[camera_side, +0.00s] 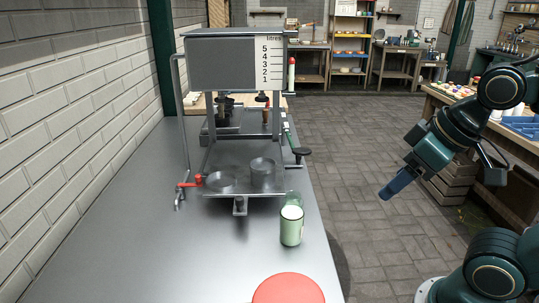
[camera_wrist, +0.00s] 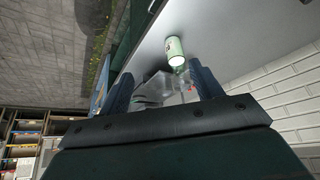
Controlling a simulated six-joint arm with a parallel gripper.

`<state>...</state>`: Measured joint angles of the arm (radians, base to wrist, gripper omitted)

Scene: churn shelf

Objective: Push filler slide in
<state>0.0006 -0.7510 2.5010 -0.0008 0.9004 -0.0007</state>
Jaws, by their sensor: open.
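The filler machine has a grey tank (camera_side: 236,62) with a liter scale. Under it a metal platform (camera_side: 240,187) bears two round metal pieces, with a small peg (camera_side: 240,205) at its front edge. A black knob (camera_side: 301,153) sticks out at its right. I cannot tell for sure which of these parts is the slide. My gripper (camera_side: 388,195) hangs in the air right of the bench, apart from the machine. In the wrist view my gripper (camera_wrist: 163,85) is open, with nothing held; the machine's details there are small and unclear.
A green and white container (camera_side: 291,227) stands in front of the platform; it also shows in the wrist view (camera_wrist: 175,50). A red disc (camera_side: 288,290) lies at the bench's near end. A red-handled tap (camera_side: 190,183) is at left. The grey bench (camera_side: 130,230) is clear at near left.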

